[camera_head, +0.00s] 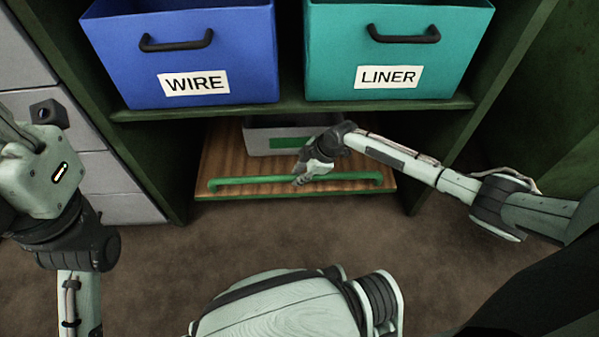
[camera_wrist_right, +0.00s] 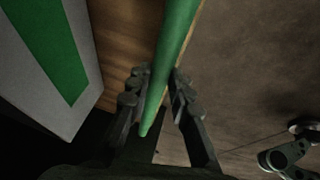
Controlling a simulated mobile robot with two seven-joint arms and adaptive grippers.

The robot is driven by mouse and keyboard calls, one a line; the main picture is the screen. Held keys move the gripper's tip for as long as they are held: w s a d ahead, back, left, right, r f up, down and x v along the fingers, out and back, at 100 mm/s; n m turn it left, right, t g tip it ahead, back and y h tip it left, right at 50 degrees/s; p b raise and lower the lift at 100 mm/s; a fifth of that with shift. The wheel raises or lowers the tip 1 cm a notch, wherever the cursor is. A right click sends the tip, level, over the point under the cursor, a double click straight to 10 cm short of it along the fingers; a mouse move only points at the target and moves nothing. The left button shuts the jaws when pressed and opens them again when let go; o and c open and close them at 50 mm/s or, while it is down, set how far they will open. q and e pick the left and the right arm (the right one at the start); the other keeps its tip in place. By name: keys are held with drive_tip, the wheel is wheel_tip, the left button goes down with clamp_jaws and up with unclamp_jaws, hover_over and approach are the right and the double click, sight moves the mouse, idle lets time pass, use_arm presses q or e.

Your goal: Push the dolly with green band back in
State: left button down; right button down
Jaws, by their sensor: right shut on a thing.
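The dolly (camera_head: 222,160) is a low wooden platform on the floor in the bottom bay of the green shelf. A green bar handle (camera_head: 240,182) runs along its front edge. A grey bin (camera_head: 262,136) with a green band (camera_head: 290,142) stands on it; the band also shows in the right wrist view (camera_wrist_right: 50,45). My right gripper (camera_head: 301,180) is at the bar, right of its middle. In the right wrist view its fingers (camera_wrist_right: 160,100) lie on both sides of the green bar, shut on it. My left arm is at the left edge; its fingertips are not visible.
A blue bin (camera_head: 120,70) labelled WIRE and a teal bin (camera_head: 330,75) labelled LINER stand on the shelf board (camera_head: 290,108) above the dolly. Green side walls flank the bay. Grey drawers (camera_head: 125,208) stand at the left. The brown floor (camera_head: 200,250) in front is clear.

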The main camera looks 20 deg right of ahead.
drive_tip(key=shift+w+d+r, duration=0.1)
drive_tip(key=shift+w+r, duration=0.05)
drive_tip(key=shift+w, duration=0.2)
drive_tip(key=c, duration=1.4)
unclamp_jaws()
drive_tip(key=shift+o, duration=0.2)
drive_tip(key=shift+s, duration=0.1)
drive_tip(key=v, duration=0.2)
drive_tip(key=shift+d+r, duration=0.15)
drive_tip(key=shift+r, duration=0.1)
drive_tip(key=s+d, duration=0.8)
drive_tip(key=d, duration=0.1)
drive_tip(key=shift+s+a+r, duration=0.1)
drive_tip(key=shift+r, duration=0.05)
